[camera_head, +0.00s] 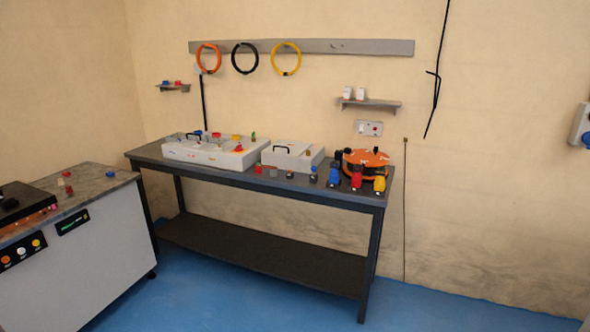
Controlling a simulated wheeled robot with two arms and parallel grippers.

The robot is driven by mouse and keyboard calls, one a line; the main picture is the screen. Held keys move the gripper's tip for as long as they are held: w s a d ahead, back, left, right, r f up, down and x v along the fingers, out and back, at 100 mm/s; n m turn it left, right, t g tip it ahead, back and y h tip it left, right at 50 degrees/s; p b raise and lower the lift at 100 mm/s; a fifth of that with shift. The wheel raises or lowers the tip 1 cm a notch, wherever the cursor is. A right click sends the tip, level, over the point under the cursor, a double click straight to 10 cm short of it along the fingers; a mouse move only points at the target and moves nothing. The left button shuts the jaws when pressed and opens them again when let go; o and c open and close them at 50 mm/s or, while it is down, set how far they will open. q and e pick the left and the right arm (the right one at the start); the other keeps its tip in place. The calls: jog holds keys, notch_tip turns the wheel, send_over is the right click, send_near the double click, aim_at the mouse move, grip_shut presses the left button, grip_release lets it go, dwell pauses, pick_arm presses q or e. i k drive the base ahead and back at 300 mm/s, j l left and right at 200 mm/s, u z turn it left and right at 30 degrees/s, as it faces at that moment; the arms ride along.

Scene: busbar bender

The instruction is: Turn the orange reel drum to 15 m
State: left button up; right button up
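The orange reel drum (366,157) sits near the right end of the dark workbench (230,174). It shows as an orange disc with black parts, and any length scale on it is too small to read. Blue, red and yellow connectors stand along the bench edge in front of it and hide its lower part. Neither of my grippers shows in the head view.
A white box with a black handle (293,158) and a larger white tray-like case (215,152) stand left of the reel. A white cabinet (85,260) is at the left. Blue floor (240,305) in front of the bench is clear.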

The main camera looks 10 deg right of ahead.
aim_at(374, 160)
jog(key=i+j+z, duration=0.45)
jog(key=i, duration=0.2)
jog(key=i+j+z, duration=0.5)
jog(key=i, duration=0.15)
